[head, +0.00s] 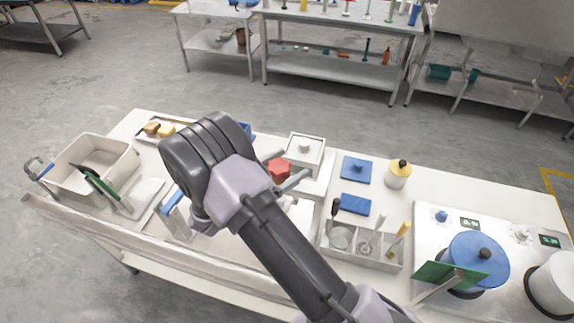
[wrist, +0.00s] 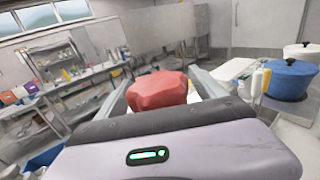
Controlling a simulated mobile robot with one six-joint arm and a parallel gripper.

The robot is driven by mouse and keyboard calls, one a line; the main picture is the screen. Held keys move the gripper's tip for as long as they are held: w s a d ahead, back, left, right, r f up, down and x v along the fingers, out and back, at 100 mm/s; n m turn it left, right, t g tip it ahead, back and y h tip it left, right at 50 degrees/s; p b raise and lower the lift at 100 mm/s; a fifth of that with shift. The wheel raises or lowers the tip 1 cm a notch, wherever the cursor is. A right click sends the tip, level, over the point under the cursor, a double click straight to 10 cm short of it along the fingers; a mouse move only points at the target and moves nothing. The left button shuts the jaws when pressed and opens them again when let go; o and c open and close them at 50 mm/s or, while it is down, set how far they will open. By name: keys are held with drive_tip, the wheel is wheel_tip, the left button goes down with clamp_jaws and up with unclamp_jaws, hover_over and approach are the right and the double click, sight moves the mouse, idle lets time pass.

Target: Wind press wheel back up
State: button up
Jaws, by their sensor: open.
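A red faceted knob, which looks like the press wheel (head: 279,170), is at the middle of the bench in the head view, just beyond the end of my arm. In the wrist view the red wheel (wrist: 158,90) fills the space ahead of my gripper. My gripper (head: 289,165) is open, with one finger on each side of the wheel. In the wrist view the fingers of my gripper (wrist: 161,76) lie to its left and right, with no clear contact visible. My arm hides the wheel's lower part and most of the press.
A utensil holder (head: 362,255) and a blue-lidded pot (head: 478,260) are to the right. A white sink basin (head: 92,165) is at the left. Blue pads (head: 356,204) lie right of centre.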

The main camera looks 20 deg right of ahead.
drive_tip(key=c, duration=1.4)
drive_tip(key=shift+o, duration=0.2)
drive_tip(key=shift+w+a+n+t+y+p, duration=0.1)
drive_tip(key=shift+w+n+t+y+p, duration=0.1)
drive_tip(key=shift+n+t+y, duration=0.75)
drive_tip(key=shift+w+a+n+t+y+p, duration=0.1)
drive_tip(key=shift+n+t+y+p, duration=0.2)
drive_tip(key=shift+n+t, duration=0.65)
drive_tip(key=shift+w+a+n+t+y+b, duration=0.15)
drive_tip(key=shift+n+t+y+b, duration=0.4)
drive_tip(key=shift+t+y, duration=0.4)
drive_tip(key=shift+w+a+n+t+y+b, duration=0.1)
drive_tip(key=shift+n+t+y+b, duration=0.25)
drive_tip(key=shift+n+t+y, duration=0.45)
drive_tip(key=shift+t, duration=0.25)
drive_tip(key=o, duration=1.4)
drive_tip(key=shift+c, duration=0.2)
drive_tip(key=shift+a, duration=0.1)
